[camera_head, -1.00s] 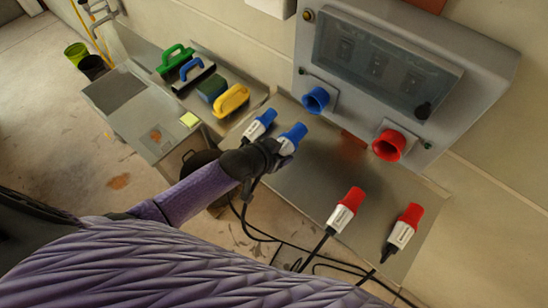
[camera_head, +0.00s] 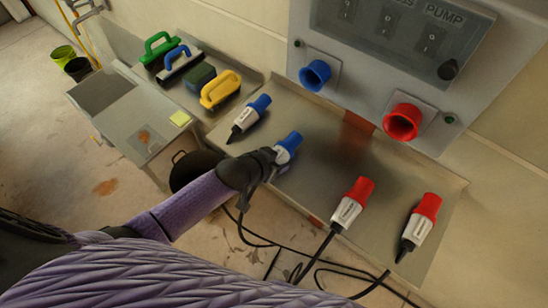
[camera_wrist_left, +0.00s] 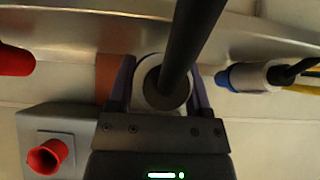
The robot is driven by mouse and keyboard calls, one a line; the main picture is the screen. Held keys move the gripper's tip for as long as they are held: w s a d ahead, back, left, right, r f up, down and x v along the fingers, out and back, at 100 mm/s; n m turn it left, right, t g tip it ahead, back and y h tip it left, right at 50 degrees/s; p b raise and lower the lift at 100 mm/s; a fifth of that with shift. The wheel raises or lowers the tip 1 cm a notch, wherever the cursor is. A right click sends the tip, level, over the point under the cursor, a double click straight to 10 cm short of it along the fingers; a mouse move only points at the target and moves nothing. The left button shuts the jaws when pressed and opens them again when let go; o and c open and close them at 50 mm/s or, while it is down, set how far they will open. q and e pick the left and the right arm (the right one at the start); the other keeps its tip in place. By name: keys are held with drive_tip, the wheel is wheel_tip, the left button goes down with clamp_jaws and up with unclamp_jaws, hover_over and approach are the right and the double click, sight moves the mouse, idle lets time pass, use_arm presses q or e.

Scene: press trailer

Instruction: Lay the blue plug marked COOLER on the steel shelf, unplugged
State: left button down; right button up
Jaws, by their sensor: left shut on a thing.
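My left gripper (camera_head: 268,160) is shut on a blue-and-white plug (camera_head: 289,144), over the left part of the steel shelf (camera_head: 335,165). I cannot tell if this plug touches the shelf, and its label is unreadable. In the left wrist view the left gripper (camera_wrist_left: 160,95) has its fingers on both sides of the plug's pale body, with the black cable toward the camera. A second blue plug (camera_head: 250,112) lies on the shelf to the left; it also shows in the wrist view (camera_wrist_left: 250,77). The blue socket (camera_head: 314,75) on the grey panel is empty. My right gripper is not in view.
Two red plugs (camera_head: 352,203) (camera_head: 422,224) lie on the shelf at right. The red socket (camera_head: 403,122) is empty. Several brushes or floats, such as a yellow-handled one (camera_head: 220,90), stand at left. Black cables (camera_head: 300,262) hang by the shelf's front edge. The middle shelf is bare.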

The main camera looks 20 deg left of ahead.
use_arm(q)
drive_tip(key=shift+f, duration=0.15)
unclamp_jaws()
drive_tip(key=p+v, duration=0.4)
drive_tip(key=v, duration=0.6)
